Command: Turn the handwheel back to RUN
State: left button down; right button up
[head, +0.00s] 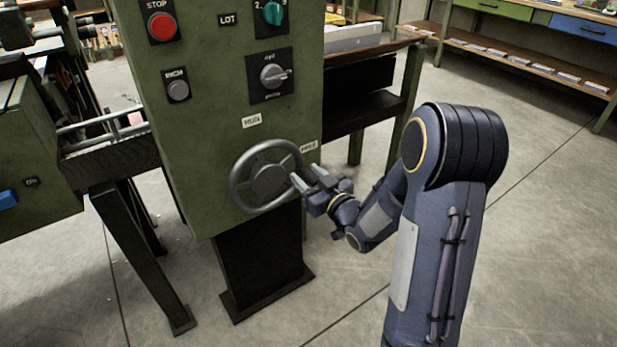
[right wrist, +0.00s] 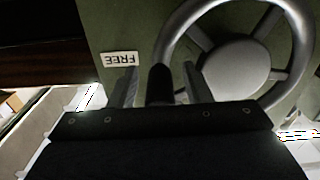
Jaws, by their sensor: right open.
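The grey handwheel (head: 262,176) sits on the front of the green machine cabinet, low down. It has a round hub and spokes. A RUN label (head: 252,121) is above the wheel, and a FREE label (head: 309,147) is at its upper right. My right gripper (head: 305,181) is at the wheel's right rim, on the FREE side. In the right wrist view, a dark handle (right wrist: 160,84) stands between the two open fingers, beside the wheel rim (right wrist: 166,42). The FREE label shows upside down there (right wrist: 121,59). I cannot tell whether either finger touches the handle. My left gripper is out of view.
Above the wheel, the cabinet carries a red STOP button (head: 162,27), a grey button (head: 178,90), a grey selector (head: 273,76) and a teal knob (head: 272,13). A dark bench stands behind at right. A workbench (head: 540,40) is farther back. Floor at right is clear.

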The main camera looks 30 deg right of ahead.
jog(key=shift+c, duration=0.2)
grip_shut()
